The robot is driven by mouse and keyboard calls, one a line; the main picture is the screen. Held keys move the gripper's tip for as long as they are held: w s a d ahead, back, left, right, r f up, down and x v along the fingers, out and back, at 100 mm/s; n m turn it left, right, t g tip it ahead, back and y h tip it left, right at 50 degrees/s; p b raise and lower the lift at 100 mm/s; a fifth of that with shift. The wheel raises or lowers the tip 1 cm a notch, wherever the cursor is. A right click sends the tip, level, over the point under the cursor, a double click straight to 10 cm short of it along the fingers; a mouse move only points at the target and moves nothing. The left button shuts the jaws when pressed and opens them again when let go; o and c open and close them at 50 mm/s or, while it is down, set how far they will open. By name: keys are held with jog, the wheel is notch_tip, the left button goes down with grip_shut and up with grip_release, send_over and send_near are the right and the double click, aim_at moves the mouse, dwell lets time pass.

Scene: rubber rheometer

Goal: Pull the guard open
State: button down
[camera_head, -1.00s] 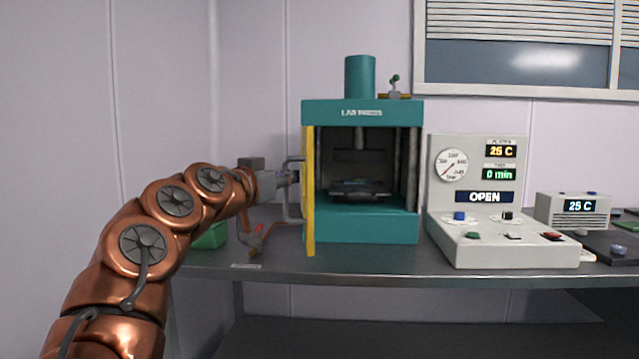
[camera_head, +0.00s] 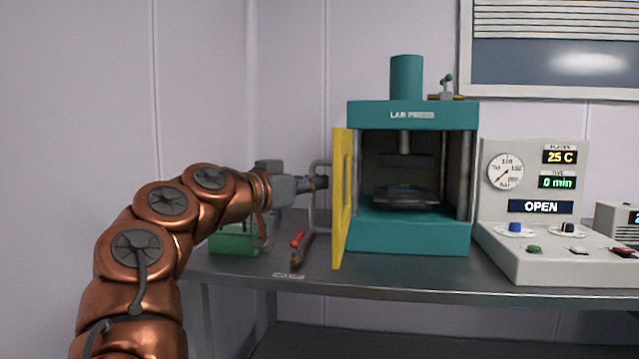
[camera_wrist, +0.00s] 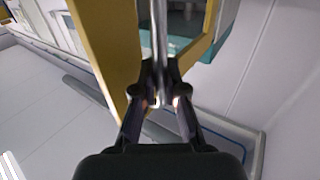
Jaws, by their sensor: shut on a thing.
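The yellow-framed guard (camera_head: 341,200) stands swung out at the left front of the teal lab press (camera_head: 415,236). The press chamber is exposed, with its platens visible inside. A grey bar handle (camera_head: 313,205) is on the guard's left face. My gripper (camera_head: 322,182) is at the handle's upright bar. In the wrist view my gripper (camera_wrist: 163,98) is shut on the metal handle (camera_wrist: 159,45), with a finger on each side. The yellow guard frame (camera_wrist: 113,50) shows just beyond it.
A white control box (camera_head: 540,262) reading OPEN stands right of the press. A green box (camera_head: 232,240) and a red-handled tool (camera_head: 298,245) lie on the bench (camera_head: 400,284) at left, near my arm. The wall is close behind.

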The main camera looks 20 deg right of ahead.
jog(key=shift+r, duration=0.1)
jog(key=c, duration=1.2)
grip_release()
jog(key=shift+a, duration=0.15)
jog(key=v, duration=1.2)
jog(key=shift+s, duration=0.1)
